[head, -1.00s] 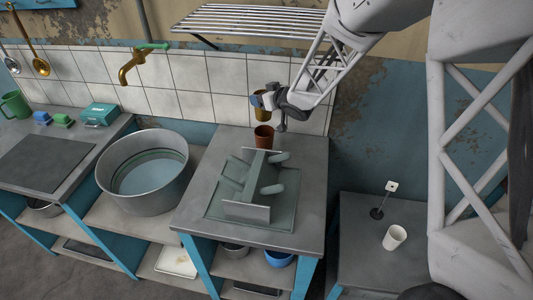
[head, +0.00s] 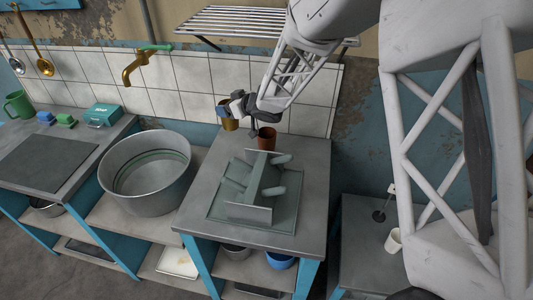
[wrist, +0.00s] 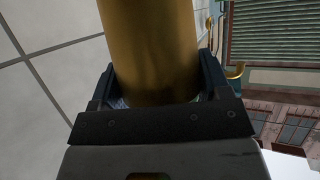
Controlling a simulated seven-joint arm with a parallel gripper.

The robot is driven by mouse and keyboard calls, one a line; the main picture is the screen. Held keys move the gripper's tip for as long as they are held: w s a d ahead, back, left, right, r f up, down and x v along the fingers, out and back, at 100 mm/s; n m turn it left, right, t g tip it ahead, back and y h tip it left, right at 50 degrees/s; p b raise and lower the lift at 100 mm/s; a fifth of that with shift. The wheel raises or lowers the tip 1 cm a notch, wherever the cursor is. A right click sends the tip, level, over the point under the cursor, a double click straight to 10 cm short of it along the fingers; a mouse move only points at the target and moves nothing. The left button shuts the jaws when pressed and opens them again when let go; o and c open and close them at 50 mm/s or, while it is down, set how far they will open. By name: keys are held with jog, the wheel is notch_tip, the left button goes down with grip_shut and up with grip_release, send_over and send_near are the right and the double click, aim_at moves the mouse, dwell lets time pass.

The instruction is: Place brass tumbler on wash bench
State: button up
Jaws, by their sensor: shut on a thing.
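The brass tumbler (head: 230,122) is held by my gripper (head: 238,108) in the air, above the back left of the middle bench, in front of the tiled wall. In the wrist view the tumbler (wrist: 150,50) fills the space between the two fingers of my gripper (wrist: 155,90), which are shut on it. The task names a wash bench; the grey-topped bench (head: 312,185) with a drying rack stands below and to the right of the tumbler. I cannot tell for sure which bench is the wash bench.
A brown cup (head: 266,139) stands at the back of the bench, near my gripper. A green-grey rack (head: 250,212) takes up the bench's middle. A large metal tub (head: 146,195) is to the left. A brass tap (head: 135,68) juts from the wall. A slatted shelf (head: 240,22) hangs above.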

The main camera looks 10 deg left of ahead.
aim_at(232, 129)
jog(key=shift+f, duration=3.1)
jog(key=shift+f, duration=1.9)
jog(key=o, duration=0.9)
jog(key=shift+f, duration=0.1)
jog(key=shift+o, duration=0.2)
